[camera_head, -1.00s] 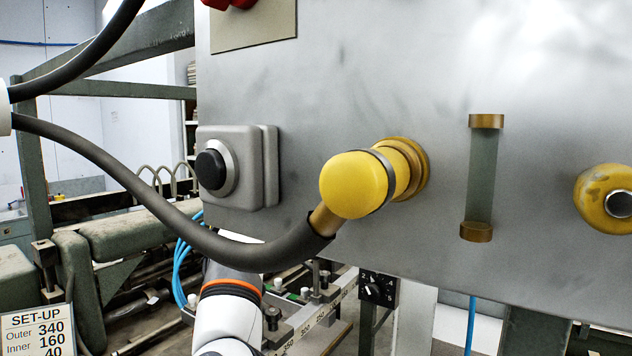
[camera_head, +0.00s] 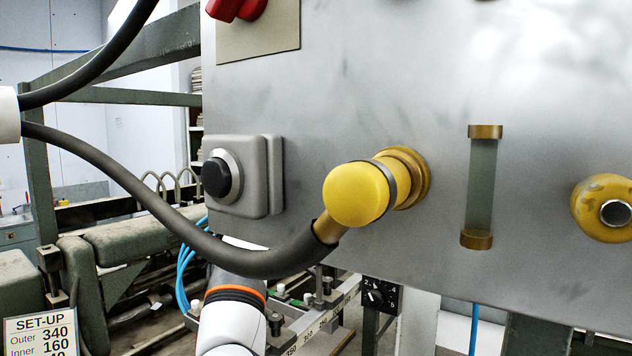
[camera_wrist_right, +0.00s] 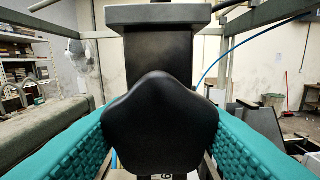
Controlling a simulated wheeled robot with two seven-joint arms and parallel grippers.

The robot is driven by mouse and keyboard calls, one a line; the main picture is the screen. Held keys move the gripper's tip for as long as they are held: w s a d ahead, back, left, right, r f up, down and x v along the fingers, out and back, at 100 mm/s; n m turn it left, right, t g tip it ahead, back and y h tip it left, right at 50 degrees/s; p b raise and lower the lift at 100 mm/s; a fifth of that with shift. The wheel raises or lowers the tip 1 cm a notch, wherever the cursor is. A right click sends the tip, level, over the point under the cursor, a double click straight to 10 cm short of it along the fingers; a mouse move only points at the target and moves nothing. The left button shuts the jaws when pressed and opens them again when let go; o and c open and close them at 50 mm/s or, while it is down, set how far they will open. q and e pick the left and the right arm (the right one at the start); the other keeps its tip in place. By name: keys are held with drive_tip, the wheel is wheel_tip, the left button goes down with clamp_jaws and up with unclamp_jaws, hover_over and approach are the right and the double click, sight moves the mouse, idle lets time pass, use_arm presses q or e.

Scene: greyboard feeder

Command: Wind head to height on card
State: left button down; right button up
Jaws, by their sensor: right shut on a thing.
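The set-up card (camera_head: 40,335) is at the lower left of the head view. It reads Outer 340 and Inner 160, and its third line is cut off by the frame's edge. In the right wrist view, a black lobed knob (camera_wrist_right: 160,130) fills the middle. My right gripper (camera_wrist_right: 161,112), with teal ribbed fingers, is shut on it, one finger at each side. A black column with a wide top (camera_wrist_right: 158,45) stands just behind the knob. No height reading can be made out. My left gripper is in neither view.
A grey metal panel (camera_head: 350,90) fills much of the head view. It carries a black button (camera_head: 216,178), a yellow-capped fitting (camera_head: 357,194) with a thick black hose (camera_head: 110,170), and a sight glass (camera_head: 481,190). Below are a numbered scale bar (camera_head: 325,318) and a black dial (camera_head: 378,296).

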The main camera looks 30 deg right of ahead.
drive_tip(key=m, duration=0.8)
drive_tip(key=shift+m, duration=0.3)
drive_tip(key=m, duration=0.5)
drive_tip(key=shift+w+r, duration=0.1)
drive_tip(key=m, duration=0.4)
drive_tip(key=shift+b, duration=0.4)
drive_tip(key=shift+a+r+m, duration=0.1)
drive_tip(key=shift+m, duration=0.3)
drive_tip(key=shift+a, duration=0.1)
drive_tip(key=o, duration=1)
